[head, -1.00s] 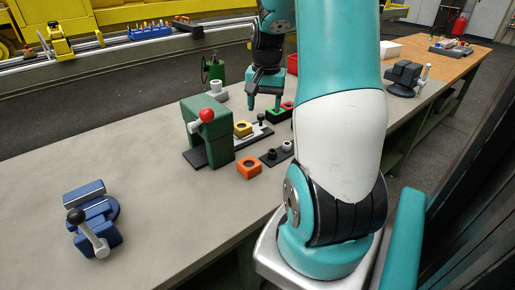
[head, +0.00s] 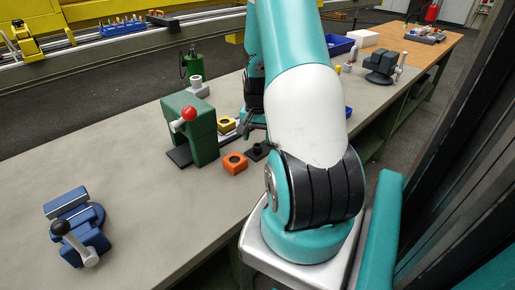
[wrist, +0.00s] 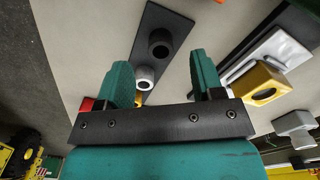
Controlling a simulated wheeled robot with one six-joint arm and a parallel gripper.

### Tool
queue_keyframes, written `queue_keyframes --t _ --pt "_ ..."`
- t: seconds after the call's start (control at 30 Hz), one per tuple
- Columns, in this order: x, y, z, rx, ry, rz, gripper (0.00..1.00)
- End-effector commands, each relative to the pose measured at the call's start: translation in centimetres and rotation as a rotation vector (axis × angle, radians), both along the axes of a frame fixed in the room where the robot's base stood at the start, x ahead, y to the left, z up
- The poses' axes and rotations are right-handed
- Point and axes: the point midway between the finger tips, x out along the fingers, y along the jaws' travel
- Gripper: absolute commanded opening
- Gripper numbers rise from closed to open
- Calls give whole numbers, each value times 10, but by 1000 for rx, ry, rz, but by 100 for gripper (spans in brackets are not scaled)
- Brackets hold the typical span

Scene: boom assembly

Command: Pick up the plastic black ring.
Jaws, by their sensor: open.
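The black ring (wrist: 160,42) sits upright on a dark flat plate (wrist: 165,18) in the wrist view. It also shows in the head view (head: 257,148), just right of the orange block. A white ring (wrist: 145,76) stands on the same plate, nearer my gripper. My gripper (wrist: 160,60) is open and empty, with its green fingers spread. The black ring lies ahead of the gap between the fingertips, apart from them. In the head view my arm hides part of the plate and most of the gripper.
The orange block (head: 235,163) is left of the ring. The yellow block (wrist: 262,84) is right of my gripper in the wrist view. A green press with a red knob (head: 189,113) stands close by. A blue vise (head: 80,225) is at the front left; the table between is clear.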

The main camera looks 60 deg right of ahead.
Motion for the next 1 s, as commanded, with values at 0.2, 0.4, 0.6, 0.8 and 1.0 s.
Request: queue_keyframes --t 0.2,0.4,0.6,0.8,1.0 --pt "1 -4 -32 3 3 0 61" --pt "1 -4 -43 0 0 0 61" --pt "1 -4 -42 0 0 0 50" --pt "1 -4 -42 1 0 0 8" --pt "1 -4 -42 1 0 0 8"
